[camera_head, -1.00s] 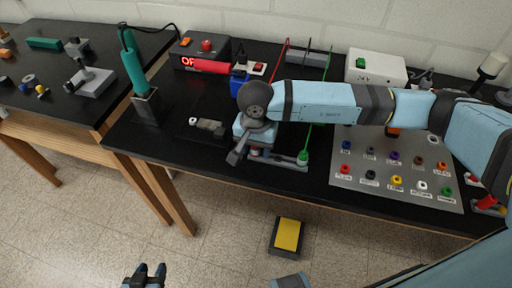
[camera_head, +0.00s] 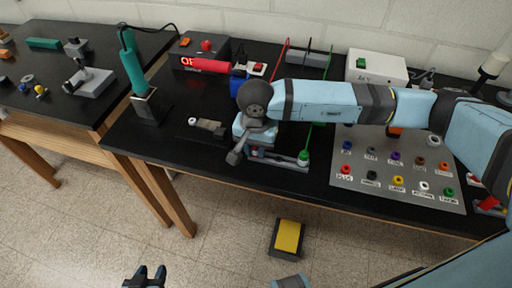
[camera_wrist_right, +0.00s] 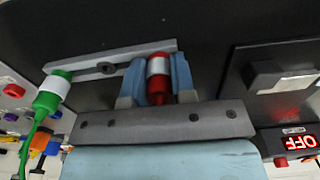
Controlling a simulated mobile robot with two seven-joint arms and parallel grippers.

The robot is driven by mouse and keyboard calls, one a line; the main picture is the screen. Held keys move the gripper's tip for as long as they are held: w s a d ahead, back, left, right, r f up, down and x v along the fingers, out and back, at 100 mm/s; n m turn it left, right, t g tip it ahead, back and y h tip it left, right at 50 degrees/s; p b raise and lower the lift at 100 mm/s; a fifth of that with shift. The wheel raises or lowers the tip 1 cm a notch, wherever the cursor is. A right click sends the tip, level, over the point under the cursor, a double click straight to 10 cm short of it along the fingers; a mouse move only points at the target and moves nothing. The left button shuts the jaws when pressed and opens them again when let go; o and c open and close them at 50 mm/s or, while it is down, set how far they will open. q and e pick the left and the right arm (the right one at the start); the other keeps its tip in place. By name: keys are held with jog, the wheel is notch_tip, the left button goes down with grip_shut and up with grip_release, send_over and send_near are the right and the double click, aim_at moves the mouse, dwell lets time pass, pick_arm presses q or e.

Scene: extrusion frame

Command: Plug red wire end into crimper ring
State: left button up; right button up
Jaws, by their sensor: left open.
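The red wire end (camera_wrist_right: 158,78), a red cylinder with a white band, is between the fingers of my right gripper (camera_wrist_right: 158,80) in the right wrist view. The fingers touch its sides, beside one end of a grey slotted bar (camera_wrist_right: 100,62). A green wire end (camera_wrist_right: 52,92) with a white band is at the bar's other end; it also shows in the head view (camera_head: 303,157). My left gripper (camera_head: 147,275) is open and empty at the bottom edge, away from the table. I cannot tell which part is the crimper ring.
A grey panel (camera_head: 372,196) of several coloured sockets lies to the right. A small grey tool (camera_head: 208,127) and a teal iron in a stand (camera_head: 151,106) are to the left. A box with a red lit display (camera_head: 203,50) stands behind. A yellow pedal (camera_head: 289,236) is on the floor.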

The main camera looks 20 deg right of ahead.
grip_shut()
jog(key=shift+r, duration=0.2)
jog(key=shift+r+p, duration=0.7)
jog(key=shift+r, duration=2.1)
